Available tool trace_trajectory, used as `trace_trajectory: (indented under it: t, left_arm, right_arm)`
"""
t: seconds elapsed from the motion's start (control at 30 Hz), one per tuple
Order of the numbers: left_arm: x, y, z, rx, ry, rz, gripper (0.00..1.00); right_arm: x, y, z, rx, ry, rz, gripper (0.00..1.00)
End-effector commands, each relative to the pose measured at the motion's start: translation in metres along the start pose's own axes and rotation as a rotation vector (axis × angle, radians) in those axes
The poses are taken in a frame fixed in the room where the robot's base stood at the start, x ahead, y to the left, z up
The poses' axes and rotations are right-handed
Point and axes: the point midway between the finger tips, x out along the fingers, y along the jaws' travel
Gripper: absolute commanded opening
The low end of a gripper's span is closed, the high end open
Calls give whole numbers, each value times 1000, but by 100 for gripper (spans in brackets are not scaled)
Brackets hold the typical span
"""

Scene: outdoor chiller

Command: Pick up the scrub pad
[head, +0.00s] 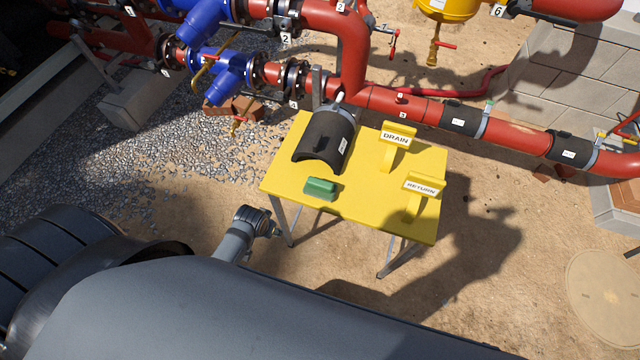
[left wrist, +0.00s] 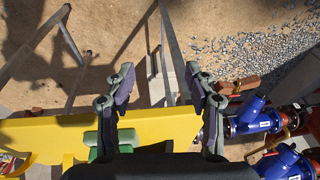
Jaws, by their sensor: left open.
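The green scrub pad (head: 321,188) lies on the yellow table (head: 345,201), near its front left edge, just in front of a black half-round shell (head: 324,139). In the left wrist view the green pad (left wrist: 93,139) shows partly, behind one finger of my left gripper (left wrist: 160,78). That gripper is open, its two fingers apart with nothing between them. The table's yellow edge (left wrist: 55,138) passes behind the fingers. In the head view a grey part of my arm shows below the table's left corner, apart from the pad. My right gripper is in neither view.
Yellow stands marked DRAIN (head: 390,158) and RETURN (head: 411,207) stand on the right of the table. Red pipes (head: 395,103) and blue fittings (head: 226,84) run behind it. Gravel (head: 130,128) lies to the left. Open sand lies right of the table.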

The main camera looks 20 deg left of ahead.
Motion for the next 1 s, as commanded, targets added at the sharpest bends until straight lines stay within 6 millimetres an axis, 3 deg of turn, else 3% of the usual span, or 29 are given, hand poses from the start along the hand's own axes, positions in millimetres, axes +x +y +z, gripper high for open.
trace_trajectory:
  t: [0.03, 0.2, 0.3, 0.33, 0.47, 0.67, 1.0]
  left_arm:
    - [-24, 0, -12, -9, 10, 0, 55]
    - [-92, 0, -45, -89, 24, 1, 55]
    - [-130, 1, -69, -224, 19, 2, 55]
    - [-135, 2, -74, -271, 12, 1, 55]
    - [-140, 6, -94, -477, -20, 1, 55]
    - [-128, 22, -130, -810, -84, -5, 55]
    - [-101, 83, -207, -1430, -228, -79, 55]
  right_arm:
    - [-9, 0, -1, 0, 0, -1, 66]
    - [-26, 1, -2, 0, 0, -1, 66]
    - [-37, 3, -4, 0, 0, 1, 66]
    - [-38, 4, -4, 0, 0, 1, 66]
    - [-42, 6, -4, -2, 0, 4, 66]
    - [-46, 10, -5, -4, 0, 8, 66]
    - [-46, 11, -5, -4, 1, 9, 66]
